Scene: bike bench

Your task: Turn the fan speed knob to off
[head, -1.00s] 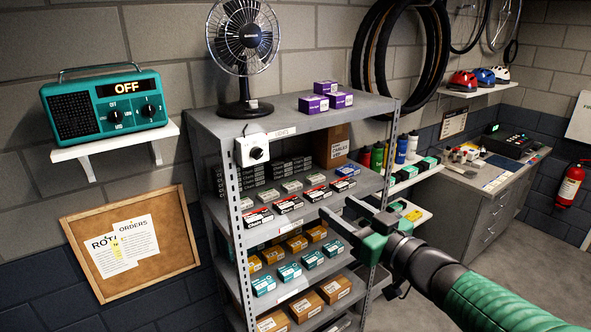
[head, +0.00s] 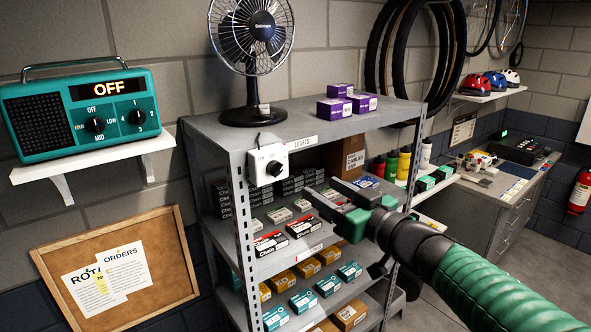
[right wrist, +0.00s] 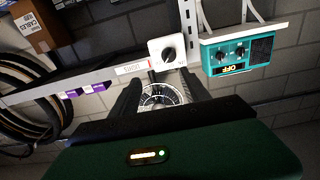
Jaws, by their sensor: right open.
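A black desk fan (head: 252,60) stands on the top shelf. A white box with a black fan speed knob (head: 273,168) is mounted at the shelf's front left corner, under the fan. The knob also shows in the right wrist view (right wrist: 169,55), beyond my fingers. My right gripper (head: 318,197) is open and empty, in front of the shelf, to the right of and a little below the knob box, apart from it. The knob's exact setting is too small to read. My left gripper is not in view.
A teal radio (head: 82,112) reading OFF sits on a white wall shelf (head: 95,165) at left. The metal shelf unit (head: 205,130) holds purple boxes (head: 346,102) on top and several small boxes below. A corkboard (head: 165,270) hangs at lower left.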

